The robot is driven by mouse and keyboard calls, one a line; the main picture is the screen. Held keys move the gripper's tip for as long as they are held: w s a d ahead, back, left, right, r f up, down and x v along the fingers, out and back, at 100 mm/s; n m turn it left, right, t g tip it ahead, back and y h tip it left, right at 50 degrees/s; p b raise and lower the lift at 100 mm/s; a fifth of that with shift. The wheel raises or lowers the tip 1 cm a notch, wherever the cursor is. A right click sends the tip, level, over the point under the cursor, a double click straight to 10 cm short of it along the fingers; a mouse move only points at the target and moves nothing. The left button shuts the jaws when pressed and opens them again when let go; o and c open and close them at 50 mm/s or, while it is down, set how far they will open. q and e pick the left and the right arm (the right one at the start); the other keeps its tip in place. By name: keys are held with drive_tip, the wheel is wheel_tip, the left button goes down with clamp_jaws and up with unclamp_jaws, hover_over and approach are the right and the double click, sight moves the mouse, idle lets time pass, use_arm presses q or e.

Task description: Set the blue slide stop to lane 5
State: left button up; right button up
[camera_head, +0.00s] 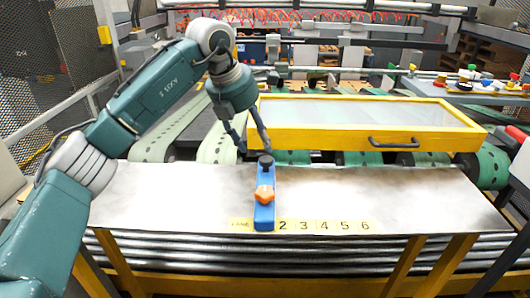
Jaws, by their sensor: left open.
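The blue slide stop (265,214) stands on the metal plate (180,195), with a black knob at its far end and an orange arrow-shaped piece on top. Its near end sits on the yellow lane strip (325,225), just left of the number 2, covering the spot where 1 would be. The numbers 2 to 6 show to its right, with the 5 (344,225) uncovered. My left gripper (254,150) is open, fingers pointing down, close to the knob. One finger is by the knob; I cannot tell whether they touch. My right gripper is not in view.
A yellow-framed clear cover (365,138) with a dark handle (393,143) lies behind the plate on the right. Green belts (185,125) run behind the plate. The plate to the right of the stop is clear. Coloured buttons (468,78) are at the far right.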

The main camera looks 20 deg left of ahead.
sight(265, 159)
use_arm(q)
drive_tip(key=p+x, duration=0.1)
drive_tip(key=x, duration=0.4)
drive_tip(key=shift+d+f, duration=0.1)
drive_tip(key=p+x, duration=0.1)
drive_tip(key=x, duration=0.1)
drive_tip(key=shift+w+f, duration=0.2)
drive_tip(key=shift+f, duration=0.05)
drive_tip(key=shift+c, duration=0.8)
clamp_jaws()
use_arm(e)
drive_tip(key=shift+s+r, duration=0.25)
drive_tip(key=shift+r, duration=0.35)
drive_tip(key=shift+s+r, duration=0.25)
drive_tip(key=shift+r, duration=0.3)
